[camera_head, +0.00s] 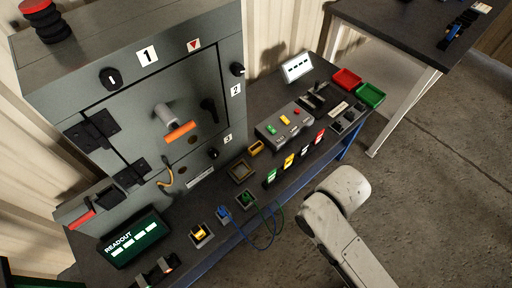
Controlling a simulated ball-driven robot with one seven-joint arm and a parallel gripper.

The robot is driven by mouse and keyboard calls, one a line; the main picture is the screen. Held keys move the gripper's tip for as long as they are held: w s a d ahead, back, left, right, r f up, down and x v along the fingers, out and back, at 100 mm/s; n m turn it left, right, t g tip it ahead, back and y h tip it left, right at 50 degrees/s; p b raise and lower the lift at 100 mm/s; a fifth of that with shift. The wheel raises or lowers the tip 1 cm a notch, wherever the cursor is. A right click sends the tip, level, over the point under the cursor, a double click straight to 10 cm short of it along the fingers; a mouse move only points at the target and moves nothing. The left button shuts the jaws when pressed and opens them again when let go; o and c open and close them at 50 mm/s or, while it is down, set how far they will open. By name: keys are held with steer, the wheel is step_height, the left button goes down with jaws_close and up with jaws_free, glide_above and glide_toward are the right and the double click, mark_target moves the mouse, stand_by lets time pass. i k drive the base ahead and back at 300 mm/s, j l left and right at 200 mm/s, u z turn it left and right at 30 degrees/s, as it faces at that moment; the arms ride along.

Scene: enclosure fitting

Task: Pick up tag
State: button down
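Several small dark tags with coloured faces stand in a row along the front of the dark bench: a green tag (270,177), a yellow tag (288,160), a white tag (304,150) and a red tag (320,137). I cannot tell which one the task means. My pale arm shows at the lower right, in front of the bench and apart from the tags. My gripper is not visible, so its opening and anything in it are hidden.
A grey enclosure (145,75) with handles and knobs stands at the left. A button box (284,124), a readout (133,238), a red tray (347,79) and a green tray (370,94) are on the bench. Blue and green cables hang over its front edge.

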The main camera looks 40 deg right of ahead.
mark_target(271, 176)
steer(key=i+j+z, duration=0.1)
steer(key=z, duration=0.3)
steer(key=j+z, duration=0.15)
steer(key=z, duration=0.2)
steer(key=i+j+z, duration=0.1)
steer(key=z, duration=0.3)
steer(key=j, duration=0.1)
